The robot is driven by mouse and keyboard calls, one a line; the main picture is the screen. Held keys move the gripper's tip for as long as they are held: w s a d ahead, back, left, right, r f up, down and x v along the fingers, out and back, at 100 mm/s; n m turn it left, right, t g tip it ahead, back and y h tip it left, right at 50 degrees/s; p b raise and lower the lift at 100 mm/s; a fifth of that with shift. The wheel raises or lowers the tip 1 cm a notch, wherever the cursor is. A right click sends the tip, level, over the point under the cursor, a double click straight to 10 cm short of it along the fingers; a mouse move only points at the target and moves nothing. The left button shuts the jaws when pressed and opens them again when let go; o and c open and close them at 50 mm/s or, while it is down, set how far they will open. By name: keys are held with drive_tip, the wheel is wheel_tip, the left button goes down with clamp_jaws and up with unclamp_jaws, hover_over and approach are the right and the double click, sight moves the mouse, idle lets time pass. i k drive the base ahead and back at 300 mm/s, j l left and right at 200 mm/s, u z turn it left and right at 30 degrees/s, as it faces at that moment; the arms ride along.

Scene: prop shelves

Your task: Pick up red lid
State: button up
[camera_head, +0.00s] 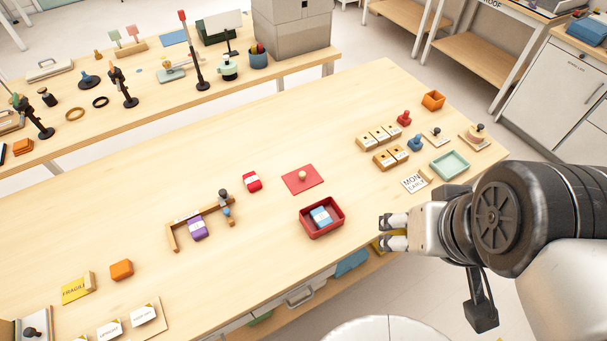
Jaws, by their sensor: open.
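The red box (322,231) is open on top and holds a blue and white block (320,216). My gripper (384,233) is at the table's front edge, right of the red box. Its fingers are open and point left, with nothing seen between them. It is apart from the lid and lower right of it in the picture.
A red and white block (252,181) lies left of the lid. A wooden frame with a purple block (198,228) is further left. Stamps, wooden blocks and a green tray (450,165) stand at the right. Bare table lies behind the lid.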

sight(300, 180)
drive_tip(key=i+l, duration=0.7)
drive_tip(key=l, duration=0.2)
drive_tip(key=i+l+u, duration=0.15)
drive_tip(key=u, duration=1.6)
